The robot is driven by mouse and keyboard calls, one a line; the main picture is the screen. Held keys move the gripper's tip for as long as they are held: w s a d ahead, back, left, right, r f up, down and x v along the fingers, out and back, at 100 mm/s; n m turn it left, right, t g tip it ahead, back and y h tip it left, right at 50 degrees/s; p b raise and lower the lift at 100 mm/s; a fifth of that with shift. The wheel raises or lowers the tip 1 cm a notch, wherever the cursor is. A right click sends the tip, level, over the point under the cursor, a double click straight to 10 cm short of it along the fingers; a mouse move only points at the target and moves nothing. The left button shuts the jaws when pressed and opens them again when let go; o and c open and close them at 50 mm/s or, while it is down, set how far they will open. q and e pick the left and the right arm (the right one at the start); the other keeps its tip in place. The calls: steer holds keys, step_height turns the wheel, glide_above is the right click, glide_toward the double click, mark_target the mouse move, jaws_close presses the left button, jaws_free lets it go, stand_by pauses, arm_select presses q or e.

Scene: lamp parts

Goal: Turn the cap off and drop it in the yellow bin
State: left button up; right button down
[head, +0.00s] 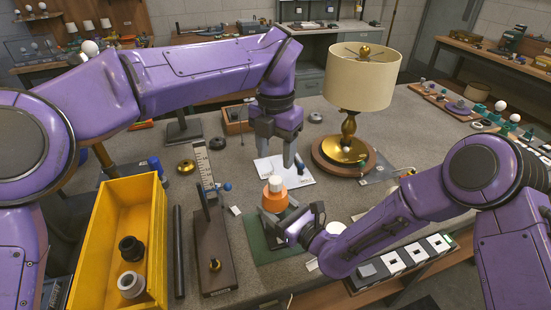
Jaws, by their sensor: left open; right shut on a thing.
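An orange container (274,201) with a small white cap (275,183) on top stands upright over a green mat (258,236) at the centre of the table. My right gripper (279,218) reaches in from the right and is shut on the container's lower part; its fingers hide some of it. My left gripper (277,162) is open and empty, pointing down just above and behind the cap, apart from it. The yellow bin (160,236) stands at the left, with a black ring-shaped part (131,248) and a grey one (131,284) inside.
A brass lamp with a cream shade (360,78) stands behind on the right. Between bin and mat are a dark rod (179,250) and a wooden stand (214,250) with an upright scale (204,165). White-squared tray (415,253) lies front right.

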mark_target(276, 179)
arm_select(q)
steer(key=m, duration=0.6)
steer(key=shift+m, duration=0.3)
arm_select(e)
steer(key=shift+f, duration=0.1)
arm_select(q)
steer(key=m, duration=1.9)
arm_select(e)
steer(key=shift+s, duration=0.1)
arm_select(q)
step_height(276, 179, down, 8)
